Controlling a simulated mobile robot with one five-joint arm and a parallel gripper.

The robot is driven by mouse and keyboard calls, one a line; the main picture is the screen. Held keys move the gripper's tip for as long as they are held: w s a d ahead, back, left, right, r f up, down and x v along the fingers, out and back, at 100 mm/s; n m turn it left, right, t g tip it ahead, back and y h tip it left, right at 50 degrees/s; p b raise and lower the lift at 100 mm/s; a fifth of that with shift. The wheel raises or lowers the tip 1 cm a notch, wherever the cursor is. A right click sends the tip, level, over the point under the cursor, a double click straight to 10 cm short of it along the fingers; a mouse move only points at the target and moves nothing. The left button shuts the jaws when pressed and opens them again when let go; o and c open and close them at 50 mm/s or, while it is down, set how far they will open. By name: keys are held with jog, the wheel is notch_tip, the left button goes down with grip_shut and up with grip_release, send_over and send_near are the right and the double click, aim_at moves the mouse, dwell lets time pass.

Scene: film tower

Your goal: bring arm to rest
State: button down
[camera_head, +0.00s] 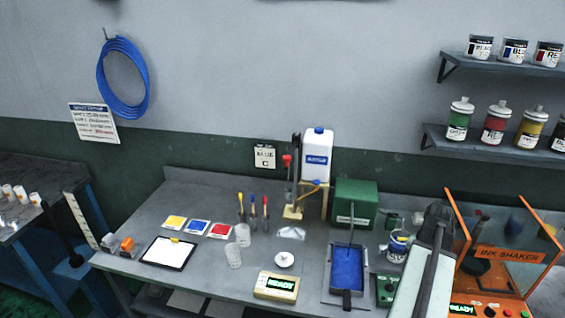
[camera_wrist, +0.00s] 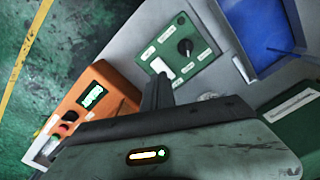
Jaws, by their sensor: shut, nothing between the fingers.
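My arm (camera_head: 424,272) reaches in from the bottom of the head view, over the right part of the grey bench (camera_head: 205,262). My gripper (camera_wrist: 158,90) shows in the wrist view as dark fingers closed together with nothing between them. It points toward a green control box (camera_wrist: 182,52) with a dark knob. I cannot make out the fingertips in the head view. No contact between gripper and bench items is visible.
The orange ink shaker (camera_head: 492,262) stands right beside my arm. A blue tray (camera_head: 346,270), a small cup with a blue-and-white label (camera_head: 398,246) and a scale (camera_head: 275,286) lie to its left. Two wall shelves (camera_head: 500,62) hold cans. The bench's front left is clearer.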

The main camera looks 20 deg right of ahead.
jog(key=w+a+n, duration=0.4)
jog(key=w+a, duration=0.8)
jog(key=w, duration=0.1)
jog(key=w+a+n, duration=0.2)
jog(key=w+a, duration=0.1)
jog(key=a, duration=0.6)
jog(key=w+a+f+n+b, duration=0.1)
jog(key=w+a+n, duration=0.1)
jog(key=a, duration=0.6)
jog(key=w+a+n, duration=0.1)
jog(key=w+a, duration=0.3)
jog(key=a, duration=0.5)
jog(key=shift+w+a+f+n+b, duration=0.3)
jog(key=shift+w+f+n+b, duration=0.05)
jog(key=shift+f+n, duration=0.05)
jog(key=s+a+n, duration=0.1)
jog(key=a+n, duration=0.2)
jog(key=a, duration=0.6)
jog(key=shift+s+a, duration=0.15)
jog(key=shift+a, duration=0.25)
